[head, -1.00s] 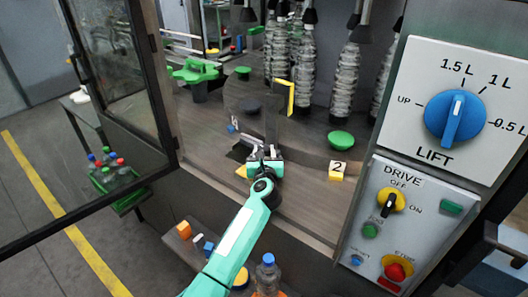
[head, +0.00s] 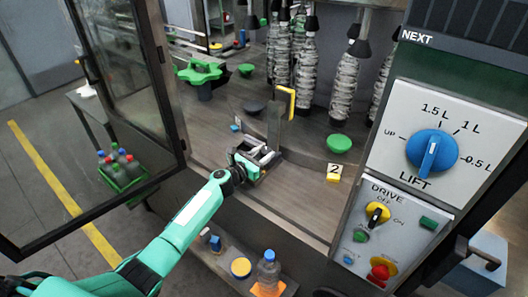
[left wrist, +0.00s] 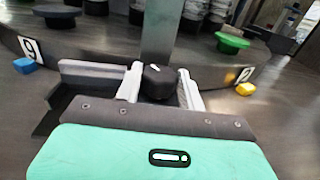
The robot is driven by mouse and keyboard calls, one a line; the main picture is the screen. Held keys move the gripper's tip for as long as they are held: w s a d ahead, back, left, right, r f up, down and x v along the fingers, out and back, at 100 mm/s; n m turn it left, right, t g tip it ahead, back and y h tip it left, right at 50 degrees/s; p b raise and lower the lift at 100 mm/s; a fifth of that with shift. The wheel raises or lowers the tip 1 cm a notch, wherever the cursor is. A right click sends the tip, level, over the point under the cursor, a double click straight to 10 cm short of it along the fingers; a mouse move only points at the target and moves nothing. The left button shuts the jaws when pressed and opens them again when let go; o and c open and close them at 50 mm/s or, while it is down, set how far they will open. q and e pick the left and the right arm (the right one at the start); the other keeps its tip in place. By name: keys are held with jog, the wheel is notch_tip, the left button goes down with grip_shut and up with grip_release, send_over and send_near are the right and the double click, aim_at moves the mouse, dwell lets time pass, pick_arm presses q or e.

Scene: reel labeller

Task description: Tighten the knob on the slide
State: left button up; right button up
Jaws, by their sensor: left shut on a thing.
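The slide shows as an upright metal plate (head: 275,122) on the machine deck, with a yellow bracket near its top; it is the grey post in the left wrist view (left wrist: 160,38). The dark knob (left wrist: 159,82) is in front of the post, between the two pale fingers of my left gripper (left wrist: 161,88). The gripper is shut on the knob. In the head view my left gripper (head: 262,155) is at the foot of the slide and hides most of the knob. My right gripper is not in view.
A yellow number 2 block (head: 334,173) and green disc (head: 339,143) are to the right. The control panel (head: 395,225) fills the right side. An open door (head: 125,90) stands left.

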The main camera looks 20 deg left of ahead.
pick_arm(q)
jog(key=m+g+h+b, duration=0.1)
jog(key=m+h+b, duration=0.1)
jog(key=m+g+h+b, duration=0.1)
jog(key=g+h+b, duration=0.1)
jog(key=b, duration=0.1)
jog(key=m+g+h+b, duration=0.2)
jog(key=b, duration=0.1)
jog(key=shift+w+a+f+m+h, duration=0.25)
jog(key=shift+w+a+m+h, duration=0.05)
jog(key=shift+a+h, duration=0.1)
jog(key=shift+r+m+g+h+b, duration=0.1)
jog(key=shift+m+g+h+b, duration=0.3)
jog(key=shift+g+b, duration=0.3)
jog(key=shift+r+m+g+b, duration=0.2)
jog(key=shift+m+g+b, duration=0.1)
jog(key=shift+g+b, duration=0.15)
jog(key=o, duration=1)
